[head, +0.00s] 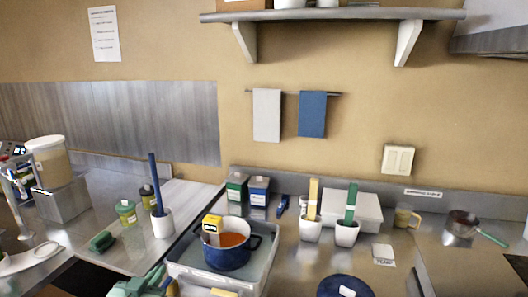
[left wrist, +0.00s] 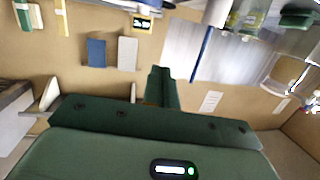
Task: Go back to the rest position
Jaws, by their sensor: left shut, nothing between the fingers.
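My left gripper (head: 143,284) shows as green parts at the bottom edge of the head view, in front of the grey tray. In the left wrist view its fingers (left wrist: 160,78) are together with nothing between them. That view is upside down, with the wall and the counter things beyond the fingers. My right gripper is in neither view.
White pots (head: 310,231) with upright tools stand behind.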

